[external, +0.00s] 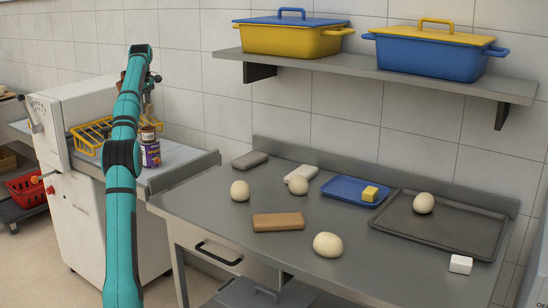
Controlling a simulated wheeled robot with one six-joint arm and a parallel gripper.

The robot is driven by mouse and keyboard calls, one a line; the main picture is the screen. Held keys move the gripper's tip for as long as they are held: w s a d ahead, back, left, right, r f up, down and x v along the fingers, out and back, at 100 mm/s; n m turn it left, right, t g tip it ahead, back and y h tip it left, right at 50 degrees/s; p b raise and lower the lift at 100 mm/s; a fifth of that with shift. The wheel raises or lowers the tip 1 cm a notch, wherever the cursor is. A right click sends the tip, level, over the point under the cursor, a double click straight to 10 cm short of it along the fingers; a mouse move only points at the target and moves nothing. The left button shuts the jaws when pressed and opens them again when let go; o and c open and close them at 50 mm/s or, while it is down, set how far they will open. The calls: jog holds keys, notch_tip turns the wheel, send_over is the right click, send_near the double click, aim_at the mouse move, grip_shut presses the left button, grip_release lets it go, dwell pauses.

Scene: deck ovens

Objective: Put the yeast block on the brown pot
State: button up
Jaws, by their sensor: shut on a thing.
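My gripper (149,98) is over the side counter at the left, partly hidden by my arm. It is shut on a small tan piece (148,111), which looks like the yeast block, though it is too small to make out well. Just below is a brown pot (148,132), close to a purple labelled tin (151,154). I cannot tell whether the pot stands on the tin or behind it, or whether the held piece touches the pot.
A yellow wire rack (88,136) is left of the tin. The steel table holds dough balls (328,245), a brown block (278,222), a blue tray (345,191) with a yellow block, a dark tray (400,240) and a white block (461,264). Lidded tubs (292,40) stand on the shelf.

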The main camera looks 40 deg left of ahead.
aim_at(147, 128)
jog(key=shift+f, duration=3)
jog(key=shift+f, duration=0.1)
jog(key=o, duration=1)
jog(key=shift+r, duration=3.9)
jog(key=shift+d, duration=0.1)
